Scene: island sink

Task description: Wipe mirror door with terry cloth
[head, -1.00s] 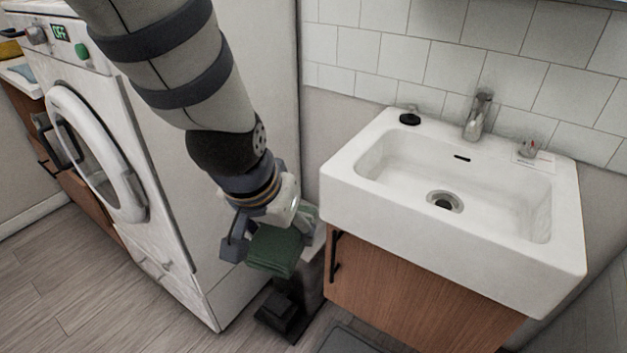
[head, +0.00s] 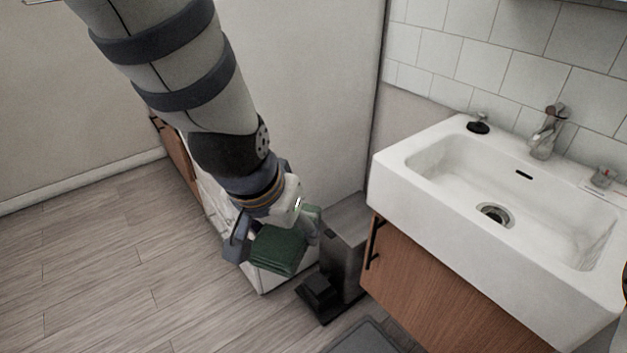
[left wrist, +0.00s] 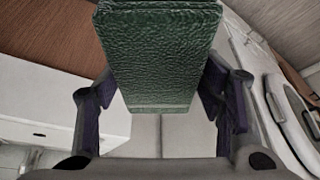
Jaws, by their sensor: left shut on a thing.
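The left wrist view shows the cloth (left wrist: 160,58) between the two fingers of the left gripper (left wrist: 160,100). The mirror door is not clearly in view; only a thin edge shows above the tiles at the top right of the head view.
The white sink (head: 405,190) with a tap (head: 546,132) stands on a wooden cabinet (head: 450,300) at the right. The wooden floor (head: 110,260) at left is clear.

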